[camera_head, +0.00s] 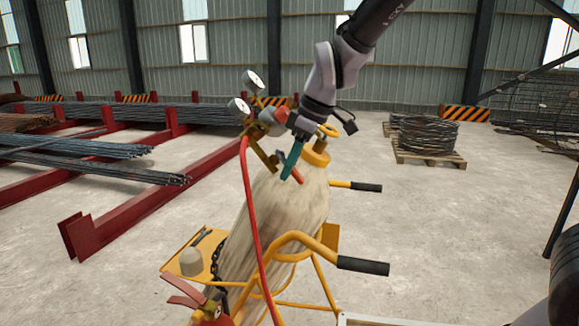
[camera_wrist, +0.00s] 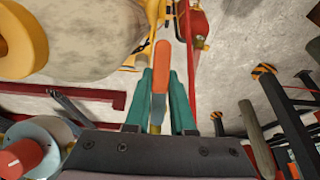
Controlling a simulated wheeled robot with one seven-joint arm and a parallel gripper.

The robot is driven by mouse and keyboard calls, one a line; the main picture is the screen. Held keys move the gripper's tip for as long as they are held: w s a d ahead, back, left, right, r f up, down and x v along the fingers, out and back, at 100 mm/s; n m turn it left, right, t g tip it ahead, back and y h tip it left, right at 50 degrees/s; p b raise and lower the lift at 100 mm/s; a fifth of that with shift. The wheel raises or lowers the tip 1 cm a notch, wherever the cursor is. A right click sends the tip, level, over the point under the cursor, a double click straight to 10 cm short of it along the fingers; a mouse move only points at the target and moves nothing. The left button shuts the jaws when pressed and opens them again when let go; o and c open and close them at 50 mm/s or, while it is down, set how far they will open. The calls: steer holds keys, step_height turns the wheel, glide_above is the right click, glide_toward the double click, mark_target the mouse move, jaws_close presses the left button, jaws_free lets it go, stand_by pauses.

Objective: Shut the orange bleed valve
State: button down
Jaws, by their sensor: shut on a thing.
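The orange bleed valve lever (camera_wrist: 161,62) stands between the two teal fingers of my gripper (camera_wrist: 161,108) in the wrist view. The fingers are shut on it, and its rounded orange end sticks out past them. In the head view my gripper (camera_head: 290,165) points down in front of the top of a beige gas cylinder, and the tip of the orange lever (camera_head: 297,175) shows beside the fingertips. The valve body is mostly hidden behind the gripper. The regulator has two gauges (camera_head: 252,80) and a red knob (camera_head: 281,114), just left of my wrist.
The tilted cylinder (camera_head: 295,210) rests on a yellow cart with black handles (camera_head: 362,265). A red hose (camera_head: 252,210) hangs down its left side. A fire extinguisher (camera_head: 208,310) is at the bottom. Red rebar racks (camera_head: 130,215) stand left; wire coils (camera_head: 427,135) lie on a pallet right.

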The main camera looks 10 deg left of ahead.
steer(key=shift+r+m, duration=0.1)
steer(key=shift+m, duration=0.2)
steer(key=shift+s+m+g, duration=0.3)
steer(key=shift+m+g, duration=0.5)
steer(key=shift+m, duration=0.3)
steer(key=shift+s+a+r+m+g+y, duration=0.4)
steer(key=shift+m+g+y, duration=0.4)
steer(key=shift+m, duration=1.3)
steer(key=shift+s+a+r+m+g+y, duration=0.35)
steer(key=shift+m+g+y, duration=0.4)
steer(key=shift+m, duration=1.35)
steer(key=shift+s+a+r+m+g+y, duration=0.5)
steer(key=shift+m+y, duration=0.45)
steer(key=shift+m, duration=1.15)
steer(key=shift+w+d, duration=0.15)
steer(key=c, duration=0.8)
jaws_free()
steer(key=shift+f, duration=0.1)
steer(key=shift+o, duration=0.2)
